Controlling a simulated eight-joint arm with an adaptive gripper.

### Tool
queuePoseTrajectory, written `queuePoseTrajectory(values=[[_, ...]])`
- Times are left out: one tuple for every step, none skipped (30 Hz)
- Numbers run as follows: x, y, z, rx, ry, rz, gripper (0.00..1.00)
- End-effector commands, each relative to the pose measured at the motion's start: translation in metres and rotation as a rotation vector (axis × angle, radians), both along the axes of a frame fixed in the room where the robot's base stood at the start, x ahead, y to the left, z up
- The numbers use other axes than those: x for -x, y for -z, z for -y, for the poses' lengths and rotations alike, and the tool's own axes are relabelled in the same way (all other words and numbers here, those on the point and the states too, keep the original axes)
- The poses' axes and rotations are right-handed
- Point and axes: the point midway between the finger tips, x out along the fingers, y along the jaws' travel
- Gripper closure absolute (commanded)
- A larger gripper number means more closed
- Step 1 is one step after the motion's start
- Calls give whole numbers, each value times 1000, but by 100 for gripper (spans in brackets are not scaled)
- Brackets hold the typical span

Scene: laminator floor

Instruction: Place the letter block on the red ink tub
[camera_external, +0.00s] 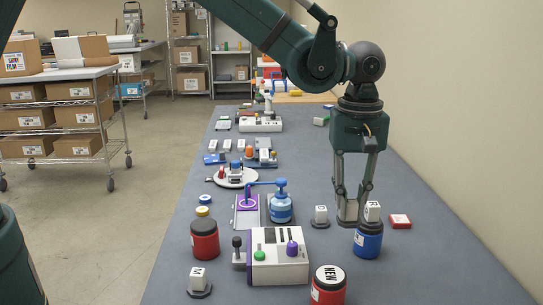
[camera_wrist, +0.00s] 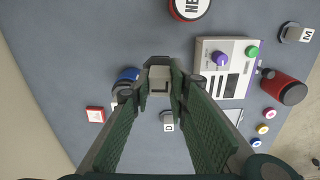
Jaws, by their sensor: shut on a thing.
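My gripper (camera_external: 358,212) is shut on a white letter block (camera_external: 372,210), with a black letter on its face. In the wrist view the block (camera_wrist: 160,79) sits between my fingertips. In the outside view it appears just above the blue tub (camera_external: 367,242); in the wrist view this tub (camera_wrist: 127,76) is left of the block, and I cannot tell whether they touch. One red tub with a dark lid (camera_external: 205,243) stands on the left, also in the wrist view (camera_wrist: 287,88). Another red tub (camera_external: 328,288) has a white lid marked NEW and stands at the front.
A white machine (camera_external: 277,261) with knobs stands between the red tubs. Letter blocks on dark round bases stand left of my gripper (camera_external: 320,213) and at front left (camera_external: 199,279). A flat red box (camera_external: 400,221) lies right.

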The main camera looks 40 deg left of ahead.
Motion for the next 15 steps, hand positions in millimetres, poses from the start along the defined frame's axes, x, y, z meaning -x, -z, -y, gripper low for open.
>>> queuePoseTrajectory(values=[[3,-5,-12,0,-4,0,100],[5,-7,-19,0,-5,0,100],[8,-9,-27,0,-6,0,100],[11,-11,-34,0,-7,0,100],[13,-13,-40,0,-8,0,100],[16,-15,-48,0,-10,0,100],[19,-17,-55,0,-12,0,100],[21,-18,-62,0,-13,0,100],[24,-21,-70,0,-15,0,100],[27,-22,-76,0,-15,0,100],[30,-24,-83,0,-16,0,100],[33,-25,-91,0,-17,0,100],[37,-27,-97,0,-18,0,100],[39,-28,-104,0,-20,0,100],[43,-30,-112,0,-22,0,100]])
